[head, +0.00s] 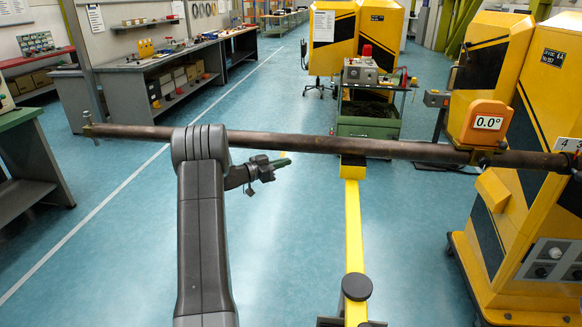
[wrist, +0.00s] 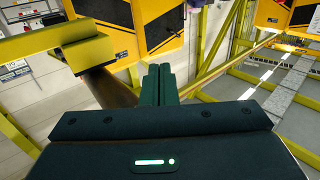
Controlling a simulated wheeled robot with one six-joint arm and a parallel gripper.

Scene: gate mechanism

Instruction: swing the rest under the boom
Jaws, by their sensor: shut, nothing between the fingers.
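The boom (head: 300,143), a long brown tube, lies nearly level across the head view, its right end at the yellow gate housing. The rest (head: 354,230) is a yellow bar running away from me, with a dark round knob (head: 356,288) near its near end. Its far yellow block (head: 353,171) shows directly below the boom; whether they touch I cannot tell. In the wrist view the yellow bar (wrist: 45,45) meets the brown tube (wrist: 112,90) at the upper left. My gripper (head: 285,162) is shut and empty, left of the rest; its fingers (wrist: 160,82) are together.
An orange angle display (head: 488,123) on the boom reads 0.0°. The yellow gate housing (head: 530,240) stands at the right. A green trolley (head: 368,122) is beyond the boom. Workbenches (head: 160,75) line the left. Blue floor around the rest is clear.

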